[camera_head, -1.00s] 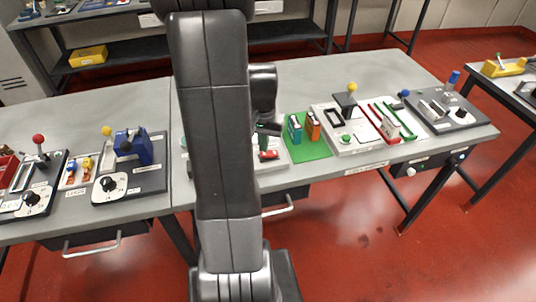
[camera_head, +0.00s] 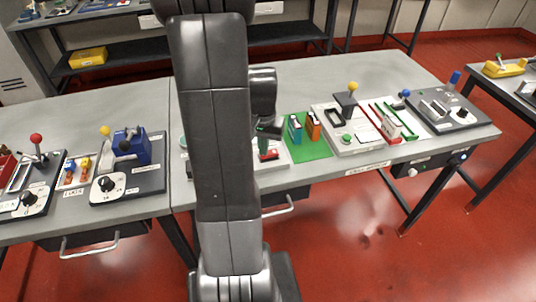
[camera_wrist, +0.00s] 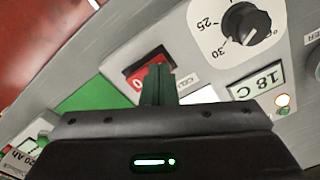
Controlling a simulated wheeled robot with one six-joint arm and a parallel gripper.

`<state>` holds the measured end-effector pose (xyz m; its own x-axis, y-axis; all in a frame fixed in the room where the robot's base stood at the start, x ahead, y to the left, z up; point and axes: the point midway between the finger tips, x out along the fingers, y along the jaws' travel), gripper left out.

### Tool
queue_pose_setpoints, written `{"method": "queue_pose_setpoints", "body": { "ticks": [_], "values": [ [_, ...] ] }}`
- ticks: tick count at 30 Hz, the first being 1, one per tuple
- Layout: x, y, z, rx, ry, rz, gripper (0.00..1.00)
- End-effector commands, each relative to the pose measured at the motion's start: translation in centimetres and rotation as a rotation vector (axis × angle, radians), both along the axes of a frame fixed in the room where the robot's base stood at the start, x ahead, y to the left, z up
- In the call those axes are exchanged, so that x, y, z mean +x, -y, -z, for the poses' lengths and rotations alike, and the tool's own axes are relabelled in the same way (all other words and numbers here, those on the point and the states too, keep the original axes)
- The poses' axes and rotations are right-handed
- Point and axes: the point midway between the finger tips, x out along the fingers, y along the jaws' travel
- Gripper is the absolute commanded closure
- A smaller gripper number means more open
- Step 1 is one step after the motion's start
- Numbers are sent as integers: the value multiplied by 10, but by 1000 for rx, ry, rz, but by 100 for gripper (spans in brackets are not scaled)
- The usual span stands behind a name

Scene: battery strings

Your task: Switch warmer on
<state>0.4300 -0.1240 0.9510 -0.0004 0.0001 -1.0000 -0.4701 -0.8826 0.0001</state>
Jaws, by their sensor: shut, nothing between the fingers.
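In the head view the red switch (camera_head: 268,155) shows just below my gripper (camera_head: 264,142); my arm hides most of the warmer.
A green mat (camera_head: 312,151) with teal and orange blocks (camera_head: 312,126) lies right of the warmer. A panel with a yellow-knobbed lever (camera_head: 352,88) stands beyond it. A blue device (camera_head: 131,147) sits on the left table.

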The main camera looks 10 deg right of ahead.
Motion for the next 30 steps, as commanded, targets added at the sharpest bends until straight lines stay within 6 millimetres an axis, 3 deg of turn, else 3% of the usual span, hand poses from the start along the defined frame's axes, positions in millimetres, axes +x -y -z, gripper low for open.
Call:
{"method": "queue_pose_setpoints", "body": {
  "ticks": [8,30],
  "values": [
    [0,0,-7,0,1,0,100],
    [0,0,-67,0,0,0,100]
  ]
}}
